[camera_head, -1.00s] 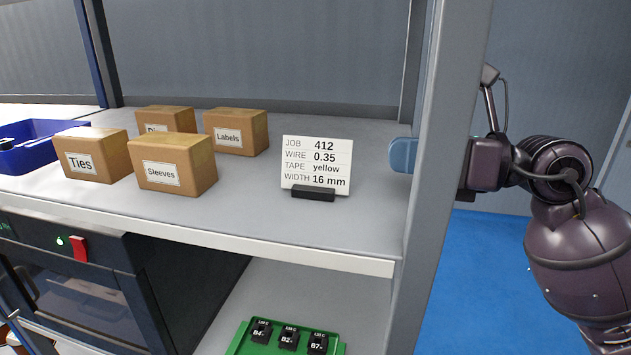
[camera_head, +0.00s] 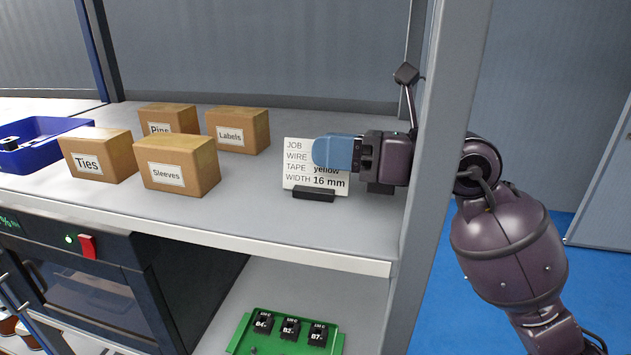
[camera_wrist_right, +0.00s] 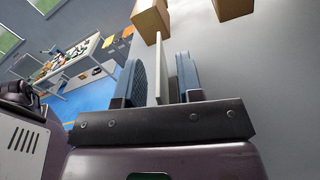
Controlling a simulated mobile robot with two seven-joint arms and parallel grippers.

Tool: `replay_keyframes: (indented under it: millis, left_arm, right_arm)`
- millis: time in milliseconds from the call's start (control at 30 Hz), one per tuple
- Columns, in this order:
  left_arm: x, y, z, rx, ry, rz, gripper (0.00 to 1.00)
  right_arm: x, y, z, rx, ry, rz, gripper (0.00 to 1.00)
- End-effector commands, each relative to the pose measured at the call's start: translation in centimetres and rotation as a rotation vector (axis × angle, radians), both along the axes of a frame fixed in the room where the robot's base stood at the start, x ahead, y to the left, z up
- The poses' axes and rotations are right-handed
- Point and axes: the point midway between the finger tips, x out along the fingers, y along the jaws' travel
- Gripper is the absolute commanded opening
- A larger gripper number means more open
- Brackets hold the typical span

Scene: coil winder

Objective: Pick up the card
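The white card (camera_head: 299,172) stands upright in a small black holder (camera_head: 314,195) on the shelf, with printed lines on job, wire, tape and width. My right gripper (camera_head: 326,152) reaches in from the right, and its blue finger covers the card's upper right part in the head view. In the right wrist view the card (camera_wrist_right: 157,72) shows edge-on between the two blue fingers of my right gripper (camera_wrist_right: 160,76). The fingers are apart, with gaps beside the card. My left gripper is not in view.
Cardboard boxes marked Ties (camera_head: 100,156), Sleeves (camera_head: 178,165), Pins (camera_head: 168,119) and Labels (camera_head: 238,131) stand left of the card. A grey post (camera_head: 440,130) rises at the shelf's right end. A green tray (camera_head: 285,335) with black blocks sits below.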

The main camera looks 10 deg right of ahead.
Motion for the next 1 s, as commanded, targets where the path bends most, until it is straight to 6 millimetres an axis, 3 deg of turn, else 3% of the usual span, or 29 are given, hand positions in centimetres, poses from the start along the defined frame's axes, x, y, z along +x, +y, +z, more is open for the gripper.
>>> replay_keyframes:
  millis: [100, 333, 733, 1000]
  left_arm:
    - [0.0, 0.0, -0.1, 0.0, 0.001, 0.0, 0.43]
    - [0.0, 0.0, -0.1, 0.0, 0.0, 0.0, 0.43]
    - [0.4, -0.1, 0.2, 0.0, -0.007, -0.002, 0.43]
    - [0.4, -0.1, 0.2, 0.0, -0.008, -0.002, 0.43]
  right_arm:
    - [0.0, 0.0, 0.0, 0.0, 0.0, 0.0, 0.33]
    - [0.0, -0.1, 0.0, 0.0, 0.0, 0.0, 0.0]
    - [0.0, -0.1, 0.4, 0.0, -0.002, 0.0, 0.0]
    - [0.0, -0.1, 4.1, -0.001, -0.006, 0.0, 0.0]
